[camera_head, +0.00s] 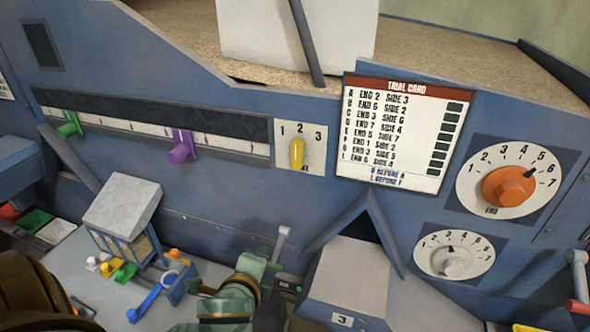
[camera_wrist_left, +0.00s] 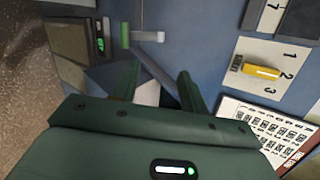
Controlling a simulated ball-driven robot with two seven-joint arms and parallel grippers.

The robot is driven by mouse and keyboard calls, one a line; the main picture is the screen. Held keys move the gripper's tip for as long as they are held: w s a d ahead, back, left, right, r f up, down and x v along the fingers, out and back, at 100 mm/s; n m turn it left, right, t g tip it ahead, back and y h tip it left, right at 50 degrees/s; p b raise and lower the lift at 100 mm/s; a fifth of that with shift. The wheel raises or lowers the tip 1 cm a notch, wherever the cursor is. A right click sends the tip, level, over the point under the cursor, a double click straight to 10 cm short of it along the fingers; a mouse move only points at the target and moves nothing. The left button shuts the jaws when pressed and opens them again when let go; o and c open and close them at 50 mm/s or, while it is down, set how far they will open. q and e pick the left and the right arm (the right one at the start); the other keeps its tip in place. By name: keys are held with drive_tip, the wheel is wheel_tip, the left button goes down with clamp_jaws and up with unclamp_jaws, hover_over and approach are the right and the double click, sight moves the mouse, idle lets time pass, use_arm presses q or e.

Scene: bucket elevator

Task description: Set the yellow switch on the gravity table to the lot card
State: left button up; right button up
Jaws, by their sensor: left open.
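The yellow switch (camera_head: 297,152) stands on a white plate marked 1, 2, 3 and points up at 2. It also shows in the left wrist view (camera_wrist_left: 260,71), right of my gripper. The card headed "TRIAL CARD" (camera_head: 393,135) hangs just right of the switch, with lettered rows of END and SIDE numbers. I see no card plainly headed as a lot card. My left gripper (camera_wrist_left: 157,85) is open and empty, apart from the switch. Green gripper parts of mine show at the bottom of the head view, below the switch. My right gripper is not in view.
A scale with a green slider (camera_head: 68,125) and a purple slider (camera_head: 181,147) lies left of the switch. An orange dial (camera_head: 509,187) and a white dial (camera_head: 456,262) are at right. A small roofed box (camera_head: 345,277) stands below the card.

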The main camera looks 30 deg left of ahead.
sight(296, 147)
use_arm(q)
drive_tip(key=w+r+m+t, duration=0.3)
drive_tip(key=r+m, duration=0.5)
drive_tip(key=m, duration=0.1)
drive_tip(key=w+r+m+t, duration=0.3)
drive_tip(key=r+m+t, duration=0.1)
drive_tip(key=r+m, duration=0.35)
drive_tip(key=shift+m+h, duration=0.3)
drive_tip(key=shift+m, duration=0.15)
drive_tip(key=b+x, duration=0.1)
drive_tip(key=x, duration=0.4)
drive_tip(key=b+x, duration=0.2)
drive_tip(key=x, duration=0.3)
drive_tip(key=b+x, duration=0.1)
drive_tip(key=x, duration=0.4)
drive_tip(key=shift+a, duration=0.3)
drive_tip(key=shift+w+f, duration=0.1)
drive_tip(key=shift+w, duration=0.25)
clamp_jaws()
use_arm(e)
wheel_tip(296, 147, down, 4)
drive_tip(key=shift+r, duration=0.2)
